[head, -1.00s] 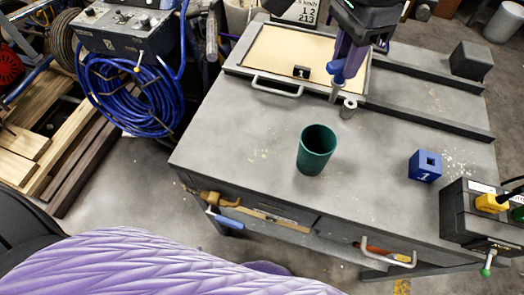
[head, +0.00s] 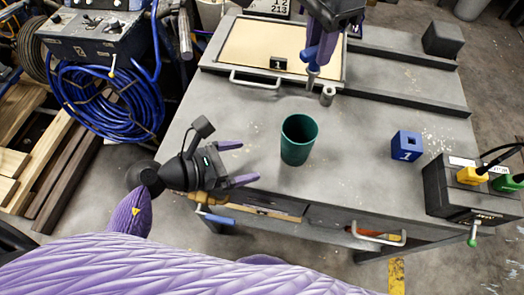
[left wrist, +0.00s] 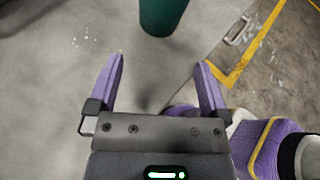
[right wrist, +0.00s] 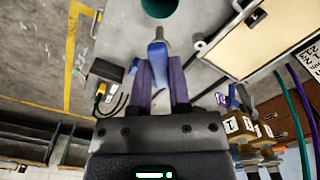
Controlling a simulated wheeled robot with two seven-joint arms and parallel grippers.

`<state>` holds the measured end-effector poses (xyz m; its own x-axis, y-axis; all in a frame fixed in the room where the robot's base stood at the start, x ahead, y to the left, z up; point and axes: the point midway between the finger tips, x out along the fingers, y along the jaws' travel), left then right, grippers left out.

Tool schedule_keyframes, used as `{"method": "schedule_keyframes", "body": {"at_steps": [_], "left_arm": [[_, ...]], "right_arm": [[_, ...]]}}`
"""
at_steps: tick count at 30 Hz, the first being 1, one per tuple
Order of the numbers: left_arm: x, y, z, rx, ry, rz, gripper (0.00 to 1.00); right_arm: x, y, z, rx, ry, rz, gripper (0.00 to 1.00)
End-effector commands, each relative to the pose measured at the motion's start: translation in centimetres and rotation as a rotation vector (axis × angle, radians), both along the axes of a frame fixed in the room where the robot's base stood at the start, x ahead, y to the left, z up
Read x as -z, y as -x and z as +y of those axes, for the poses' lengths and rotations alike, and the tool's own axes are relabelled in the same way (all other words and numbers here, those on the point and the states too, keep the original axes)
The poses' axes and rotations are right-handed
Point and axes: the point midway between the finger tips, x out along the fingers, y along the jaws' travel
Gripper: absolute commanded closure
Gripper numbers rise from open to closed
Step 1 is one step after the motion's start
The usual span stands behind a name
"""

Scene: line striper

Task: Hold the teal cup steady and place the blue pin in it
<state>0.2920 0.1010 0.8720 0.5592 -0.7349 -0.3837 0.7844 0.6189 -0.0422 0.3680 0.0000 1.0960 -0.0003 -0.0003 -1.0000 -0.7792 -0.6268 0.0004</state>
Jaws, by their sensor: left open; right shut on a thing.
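The teal cup (head: 299,142) stands upright and empty-looking on the grey bench. It also shows at the top of the left wrist view (left wrist: 163,14) and of the right wrist view (right wrist: 160,5). My left gripper (head: 238,163) is open and empty, to the left of the cup and apart from it, its fingers pointing towards it. My right gripper (head: 312,58) is shut on the blue pin (right wrist: 157,52), beyond the cup, above the back of the bench. The pin's grey tip (head: 312,76) points down in the head view.
A small grey cylinder (head: 327,95) stands near the pin's tip. A blue block with a square hole (head: 406,146) sits right of the cup. A tray with a handle (head: 262,60) lies at the back. A dark box with cables (head: 470,190) stands at the right edge.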

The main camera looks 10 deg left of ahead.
Motion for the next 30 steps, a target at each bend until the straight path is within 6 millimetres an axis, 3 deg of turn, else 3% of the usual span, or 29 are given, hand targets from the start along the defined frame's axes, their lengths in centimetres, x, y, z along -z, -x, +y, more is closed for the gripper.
{"method": "schedule_keyframes", "body": {"at_steps": [15,26,27,30], "left_arm": [[4.1,-5.9,-7.8,-0.002,0.006,0.004,0.00],[4.6,-6.5,-8.8,0.000,0.004,0.003,0.00],[4.6,-6.5,-8.8,0.000,0.004,0.003,0.02],[4.6,-6.5,-8.7,0.000,0.003,0.003,0.23]], "right_arm": [[0.0,0.0,0.0,0.000,0.000,0.000,1.00],[0.0,0.0,0.0,0.000,0.000,0.000,1.00],[0.0,0.0,0.0,0.000,0.000,0.000,1.00],[0.0,0.0,0.0,0.000,0.000,0.000,1.00]]}}
